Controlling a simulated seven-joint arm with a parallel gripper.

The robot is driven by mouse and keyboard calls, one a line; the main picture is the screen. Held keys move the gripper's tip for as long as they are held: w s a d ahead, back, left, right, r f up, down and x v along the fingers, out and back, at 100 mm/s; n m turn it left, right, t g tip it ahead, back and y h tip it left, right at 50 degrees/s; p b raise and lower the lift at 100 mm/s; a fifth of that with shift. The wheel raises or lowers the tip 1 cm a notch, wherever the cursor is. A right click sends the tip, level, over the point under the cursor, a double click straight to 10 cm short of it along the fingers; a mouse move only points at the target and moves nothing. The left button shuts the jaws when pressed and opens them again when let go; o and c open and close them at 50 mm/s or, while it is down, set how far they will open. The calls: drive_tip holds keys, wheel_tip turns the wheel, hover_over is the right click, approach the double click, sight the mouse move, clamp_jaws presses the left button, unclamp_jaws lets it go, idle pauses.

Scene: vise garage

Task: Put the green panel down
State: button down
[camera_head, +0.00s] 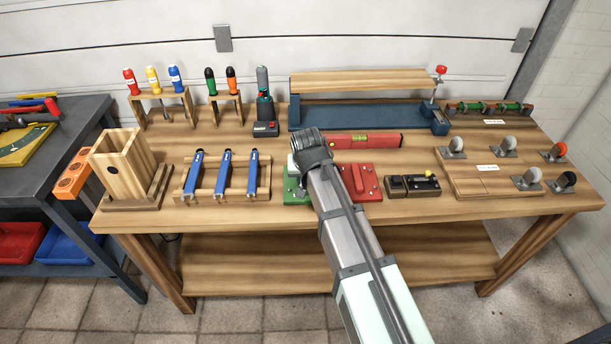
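The green panel (291,190) is at the front middle of the wooden workbench (420,212), mostly hidden behind my arm. Only its left part shows, and I cannot tell whether it rests on the bench or is held above it. My gripper (308,158) is over the green panel, pointing down and away from the camera. Its fingers are hidden by my own wrist, so I cannot see whether they are open or shut. A red panel (365,187) with a raised block lies just right of my arm.
A rack of blue clamps (228,174) stands close left, with a wooden box (122,165) beyond. A red level (372,140) lies behind. A dark switch block (398,186) and a caster board (470,186) are right. A blue vise (335,117) is at the back.

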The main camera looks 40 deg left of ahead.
drive_tip(key=c, duration=1)
unclamp_jaws()
drive_tip(key=shift+f, duration=0.1)
drive_tip(key=v, duration=1.2)
